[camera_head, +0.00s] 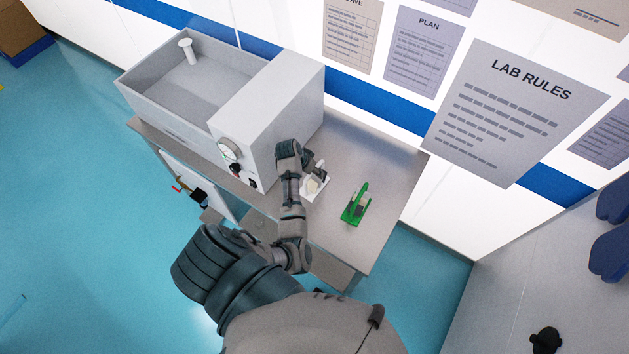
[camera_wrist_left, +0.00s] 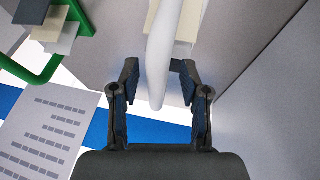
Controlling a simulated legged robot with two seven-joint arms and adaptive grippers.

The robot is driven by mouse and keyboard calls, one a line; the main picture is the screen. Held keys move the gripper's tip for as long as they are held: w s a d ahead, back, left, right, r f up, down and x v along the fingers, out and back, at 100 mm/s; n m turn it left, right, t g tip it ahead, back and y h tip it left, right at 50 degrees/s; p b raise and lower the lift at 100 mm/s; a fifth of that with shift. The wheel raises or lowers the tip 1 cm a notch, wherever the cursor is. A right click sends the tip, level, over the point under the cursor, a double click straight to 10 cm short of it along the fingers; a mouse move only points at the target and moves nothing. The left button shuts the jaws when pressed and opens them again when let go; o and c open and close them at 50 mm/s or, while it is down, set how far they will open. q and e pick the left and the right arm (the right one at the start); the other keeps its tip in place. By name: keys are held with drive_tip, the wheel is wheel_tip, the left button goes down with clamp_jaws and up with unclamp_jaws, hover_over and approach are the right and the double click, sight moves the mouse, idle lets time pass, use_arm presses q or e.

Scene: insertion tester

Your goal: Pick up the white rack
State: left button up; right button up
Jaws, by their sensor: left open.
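The white rack (camera_head: 311,190) stands on the grey bench top, just right of the big grey machine. It is partly hidden by my left gripper (camera_head: 318,170), which is right at it. In the left wrist view my left gripper (camera_wrist_left: 158,75) is open, with one dark finger on each side of the white rack's long handle (camera_wrist_left: 162,50). The handle shows between the fingers, and I see a gap beside it. Pale cream pieces (camera_wrist_left: 186,30) show behind the handle. My right gripper is not in view.
A green rack (camera_head: 356,206) stands on the bench right of the white one; it also shows at the top left of the left wrist view (camera_wrist_left: 84,45). The grey machine (camera_head: 270,105) rises close on the left. The bench top (camera_head: 385,180) is bare at the right.

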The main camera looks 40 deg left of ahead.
use_arm(q)
drive_tip(key=shift+d, duration=0.1)
clamp_jaws()
